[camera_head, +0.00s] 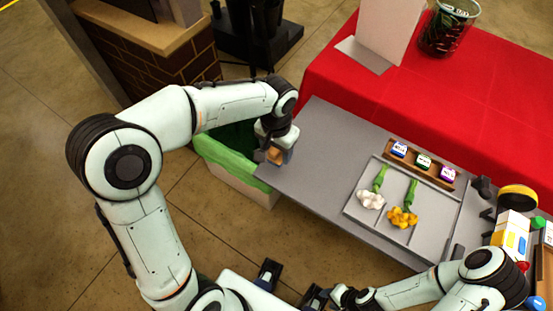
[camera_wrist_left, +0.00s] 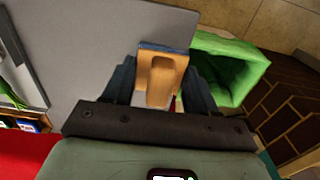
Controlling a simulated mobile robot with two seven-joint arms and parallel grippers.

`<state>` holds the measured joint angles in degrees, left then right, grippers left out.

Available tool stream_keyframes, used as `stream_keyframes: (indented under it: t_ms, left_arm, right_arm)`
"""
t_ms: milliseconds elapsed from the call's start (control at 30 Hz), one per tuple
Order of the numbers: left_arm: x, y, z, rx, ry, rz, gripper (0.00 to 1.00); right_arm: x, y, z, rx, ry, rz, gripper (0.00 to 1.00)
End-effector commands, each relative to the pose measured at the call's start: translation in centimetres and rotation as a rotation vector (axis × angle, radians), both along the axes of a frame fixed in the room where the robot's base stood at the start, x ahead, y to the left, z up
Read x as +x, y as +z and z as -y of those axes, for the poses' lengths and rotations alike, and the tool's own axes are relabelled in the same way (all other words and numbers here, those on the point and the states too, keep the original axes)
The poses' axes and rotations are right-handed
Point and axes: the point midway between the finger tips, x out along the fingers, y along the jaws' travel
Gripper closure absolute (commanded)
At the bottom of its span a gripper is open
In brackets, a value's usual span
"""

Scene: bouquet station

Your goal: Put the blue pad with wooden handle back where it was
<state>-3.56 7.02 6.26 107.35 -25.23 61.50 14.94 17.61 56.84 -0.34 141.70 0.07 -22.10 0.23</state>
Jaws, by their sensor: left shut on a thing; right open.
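The blue pad with its wooden handle (camera_wrist_left: 162,78) is between the fingers of my left gripper (camera_wrist_left: 160,92), which is shut on it. The tan handle faces the left wrist camera, and a blue edge shows along its far side. In the head view the pad (camera_head: 276,156) shows only in small part below my left gripper (camera_head: 274,150), at the left end of the grey tabletop (camera_head: 310,160). Contact with the tabletop cannot be told. My right gripper (camera_head: 318,296) is open at the bottom of the head view, away from the pad.
A green-lined bin (camera_head: 235,182) stands beside the tabletop's left end. A grey tray (camera_head: 385,231) holds a white and a yellow flower; a wooden rack (camera_head: 421,165) with small labelled jars lies behind it. A red-covered table (camera_head: 440,90) is at the back. Boxes crowd the right.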

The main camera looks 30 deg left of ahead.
Motion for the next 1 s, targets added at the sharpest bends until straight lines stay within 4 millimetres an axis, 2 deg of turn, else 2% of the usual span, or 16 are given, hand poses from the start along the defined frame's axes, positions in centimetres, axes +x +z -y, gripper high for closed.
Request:
stream_keyframes:
  t_ms: [400,800,833,900,1000]
  left_arm:
    - [0.0,-4.8,0.0,0.000,0.000,-0.001,0.71]
    - [0.0,-5.3,0.0,-0.001,0.000,0.001,0.71]
    - [0.0,-5.3,0.0,-0.001,0.000,0.001,0.39]
    - [0.0,-5.2,0.0,-0.001,0.000,0.001,0.17]
    - [0.0,-5.2,0.0,-0.001,0.000,0.001,0.17]
  right_arm:
    - [-0.2,-0.6,0.0,0.000,0.000,-0.002,0.57]
    - [-0.3,-0.9,0.0,0.000,0.000,-0.003,0.57]
    - [-0.3,-0.9,0.0,0.000,0.000,-0.003,0.57]
    - [-0.3,-0.9,0.0,0.000,0.000,-0.003,0.57]
    - [-0.3,-0.8,0.0,0.000,0.000,-0.003,0.57]
